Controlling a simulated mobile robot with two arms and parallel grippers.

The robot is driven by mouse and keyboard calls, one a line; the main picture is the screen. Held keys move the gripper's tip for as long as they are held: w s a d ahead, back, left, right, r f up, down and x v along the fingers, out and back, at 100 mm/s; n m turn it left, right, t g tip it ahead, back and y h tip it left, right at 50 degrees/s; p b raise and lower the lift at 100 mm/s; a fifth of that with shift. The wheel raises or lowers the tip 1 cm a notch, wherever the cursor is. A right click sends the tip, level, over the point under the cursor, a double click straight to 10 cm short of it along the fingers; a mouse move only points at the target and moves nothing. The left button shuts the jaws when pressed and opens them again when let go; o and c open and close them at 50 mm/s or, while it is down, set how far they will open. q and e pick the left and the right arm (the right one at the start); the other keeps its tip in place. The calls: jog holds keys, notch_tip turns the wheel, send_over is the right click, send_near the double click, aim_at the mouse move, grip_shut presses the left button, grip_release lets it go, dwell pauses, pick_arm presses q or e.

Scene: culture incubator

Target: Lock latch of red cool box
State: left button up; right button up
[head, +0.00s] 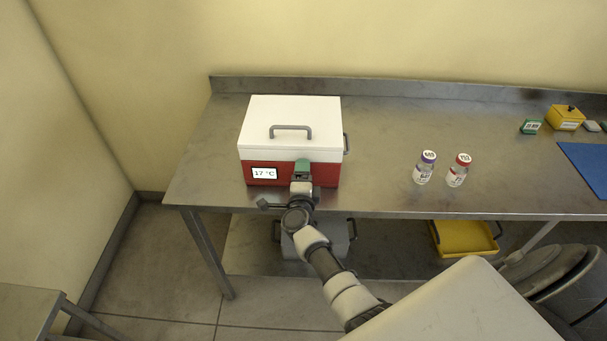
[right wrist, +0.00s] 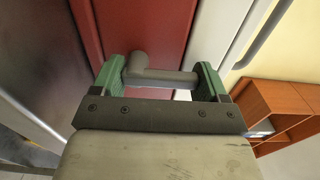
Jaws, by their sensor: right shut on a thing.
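The red cool box (head: 325,176) with a white lid (head: 270,110) stands at the left end of the steel table. Its lid is down and has a grey handle on top. A small display on its red front reads 17 °C. My right gripper (head: 302,168) is at the box's front, right of the display. In the right wrist view the green fingers of my right gripper (right wrist: 160,82) are shut on the grey latch (right wrist: 158,75), a bent bar on the red front near the white lid. In the head view my gripper hides the latch. My left gripper is not in view.
Two vials, one purple-capped (head: 424,168) and one red-capped (head: 459,170), stand on the table (head: 385,120) to the right. A yellow box (head: 566,117) and a blue mat (head: 588,168) are at the far right. Grey and yellow bins (head: 465,240) sit on the lower shelf.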

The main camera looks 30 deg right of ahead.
jog(key=shift+f, duration=0.1)
dwell(0.3)
jog(key=o, duration=0.9)
jog(key=p+v, duration=0.3)
jog(key=v, duration=0.8)
jog(key=s+a+f+n+g+y+b, duration=0.1)
jog(key=s+a+f+n+g+y, duration=0.15)
jog(key=s+f+n, duration=0.55)
jog(key=s+a+f+n+g+y+b, duration=0.15)
jog(key=s+f+n+y, duration=0.25)
jog(key=f, duration=0.7)
jog(key=s+a+f+n+g+y+b, duration=0.1)
jog(key=s+a+f+n+g+y, duration=0.15)
jog(key=s+f+n, duration=0.55)
jog(key=s+d+f+n+g, duration=0.1)
jog(key=s+f+n+g, duration=0.1)
jog(key=s+f, duration=0.2)
jog(key=s+d+f+n+g+b, duration=0.1)
jog(key=s+f, duration=0.4)
jog(key=s, duration=0.6)
jog(key=s+d+f+n+g, duration=0.3)
jog(key=s+f+g, duration=0.2)
jog(key=s, duration=0.3)
jog(key=shift+d+f+n+b, duration=0.2)
jog(key=shift+n+b, duration=0.1)
jog(key=shift+n, duration=0.1)
